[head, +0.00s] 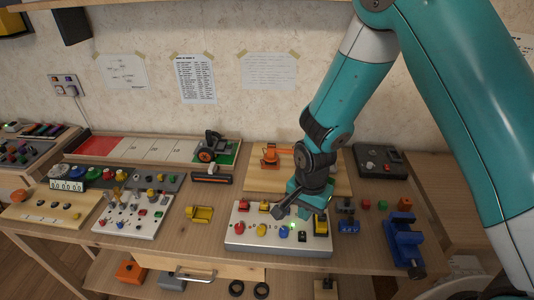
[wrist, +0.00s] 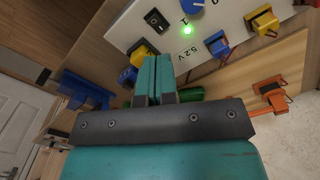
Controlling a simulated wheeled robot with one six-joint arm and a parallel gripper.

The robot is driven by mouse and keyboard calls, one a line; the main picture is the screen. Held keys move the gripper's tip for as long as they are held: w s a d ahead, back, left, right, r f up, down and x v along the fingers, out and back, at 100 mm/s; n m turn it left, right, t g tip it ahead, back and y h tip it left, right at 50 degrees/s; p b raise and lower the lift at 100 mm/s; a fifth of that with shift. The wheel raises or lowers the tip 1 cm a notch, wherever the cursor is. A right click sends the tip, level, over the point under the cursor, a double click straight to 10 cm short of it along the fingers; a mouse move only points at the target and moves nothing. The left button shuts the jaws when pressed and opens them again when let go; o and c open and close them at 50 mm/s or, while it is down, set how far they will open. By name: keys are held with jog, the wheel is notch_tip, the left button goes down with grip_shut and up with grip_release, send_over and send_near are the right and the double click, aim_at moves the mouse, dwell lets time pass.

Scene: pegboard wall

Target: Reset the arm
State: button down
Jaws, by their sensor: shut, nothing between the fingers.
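My arm reaches down from the upper right in the head view. My gripper (head: 284,212) is over the white switch panel (head: 262,244), close to its top; I cannot tell whether it touches. In the wrist view its two teal fingers (wrist: 153,62) lie side by side, shut, with nothing between them. The panel (wrist: 140,22) shows there with a lit green light (wrist: 187,30), a blue knob (wrist: 190,4) and a black rocker switch (wrist: 156,20). Part of the panel is hidden behind my gripper in the head view.
A blue vise (head: 404,246) stands at the bench's right end. An orange toy robot arm (head: 270,155) stands behind on a wooden board. A yellow part (head: 199,214) lies left of the panel, beside another white switch board (head: 133,215). A black box (head: 380,161) sits back right.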

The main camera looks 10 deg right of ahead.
jog(key=s+a+r+n+y, duration=0.1)
jog(key=s+a+r+n, duration=0.15)
jog(key=r, duration=0.45)
jog(key=s+a+r+n+y, duration=0.1)
jog(key=s+r+n, duration=0.1)
jog(key=r+n, duration=0.3)
jog(key=s+r+n+y, duration=0.2)
jog(key=s+r+n, duration=0.7)
jog(key=s+r, duration=0.4)
jog(key=shift+s+a+r, duration=0.3)
jog(key=shift+s+a, duration=0.15)
jog(key=shift+s, duration=0.1)
